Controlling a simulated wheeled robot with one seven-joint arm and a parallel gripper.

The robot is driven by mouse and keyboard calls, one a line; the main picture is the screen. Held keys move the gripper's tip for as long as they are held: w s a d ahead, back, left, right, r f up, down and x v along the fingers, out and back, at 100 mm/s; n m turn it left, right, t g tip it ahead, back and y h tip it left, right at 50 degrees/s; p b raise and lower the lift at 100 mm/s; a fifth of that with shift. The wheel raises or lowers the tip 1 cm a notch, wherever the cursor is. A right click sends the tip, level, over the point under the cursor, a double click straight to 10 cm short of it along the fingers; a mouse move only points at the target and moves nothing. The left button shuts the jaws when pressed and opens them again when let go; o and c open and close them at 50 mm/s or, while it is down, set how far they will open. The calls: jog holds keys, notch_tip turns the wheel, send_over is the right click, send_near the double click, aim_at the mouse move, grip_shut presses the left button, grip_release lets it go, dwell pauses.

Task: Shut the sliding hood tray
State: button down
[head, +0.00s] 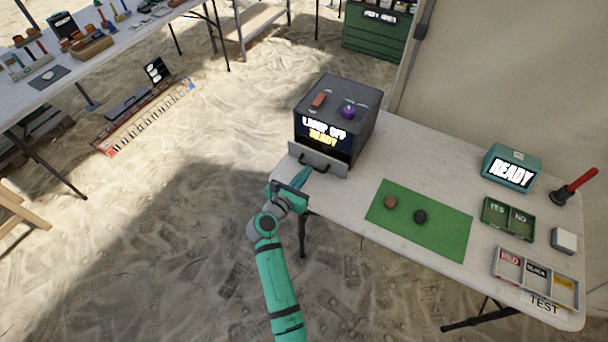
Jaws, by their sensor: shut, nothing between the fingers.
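The dark box-shaped hood (362,120) stands at the left end of the white table, with a screen reading "LAMP OFF READY". Its sliding tray (318,160) sticks out at the lower front, a grey front panel with a dark handle. The inside of the tray is mostly hidden from this angle. My gripper (303,177) is shut and empty, just in front of the tray near its handle, at the table's left edge. I cannot tell whether its fingertips touch the tray.
A green mat (440,232) holds a brown lump (390,202) and a dark lump (420,216). A teal "READY" box (512,167), a YES/NO tray (507,217) and a sorting tray (535,278) stand at the right. An orange piece and a purple ball lie on the hood.

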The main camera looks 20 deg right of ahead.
aim_at(316, 159)
jog(key=x, duration=0.4)
jog(key=shift+r, duration=0.4)
jog(key=shift+d+r, duration=0.15)
jog(key=shift+d, duration=0.1)
jog(key=v, duration=1.4)
jog(key=shift+s+a, duration=0.15)
jog(key=shift+a, duration=0.15)
jog(key=shift+s, duration=0.1)
